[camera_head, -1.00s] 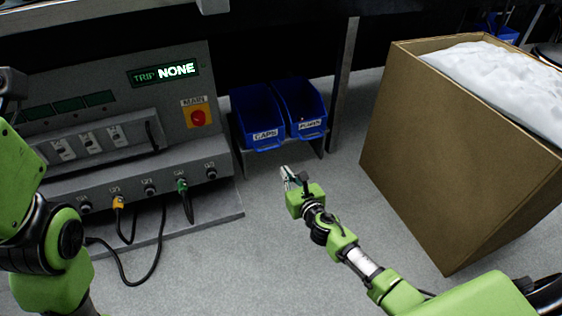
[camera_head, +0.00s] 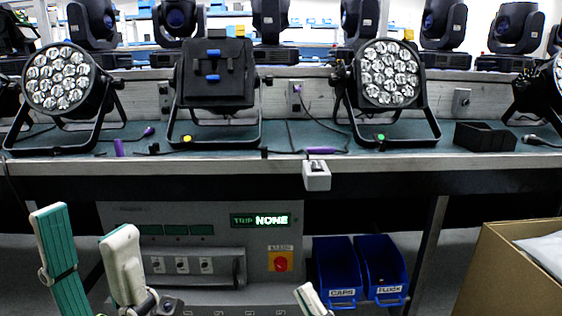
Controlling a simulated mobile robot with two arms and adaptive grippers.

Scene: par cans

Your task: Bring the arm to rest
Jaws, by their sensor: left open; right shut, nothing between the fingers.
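My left gripper (camera_head: 84,224) is at the lower left of the head view, its two fingers pointing up and well apart, with nothing between them. One finger shows a teal pad, the other a pale back. It appears in front of the grey power cabinet's left side. My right gripper (camera_head: 311,299) shows only as a pale fingertip part at the bottom edge, in front of the cabinet and left of the blue bins. It is shut and empty. The rest of both arms is out of frame.
A bench (camera_head: 290,138) carries par cans (camera_head: 60,80) and a black-covered fixture (camera_head: 214,75). A small grey box (camera_head: 317,176) hangs at its front edge. Below are the power cabinet (camera_head: 205,215), blue bins (camera_head: 338,270) and a cardboard box (camera_head: 500,280) at right.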

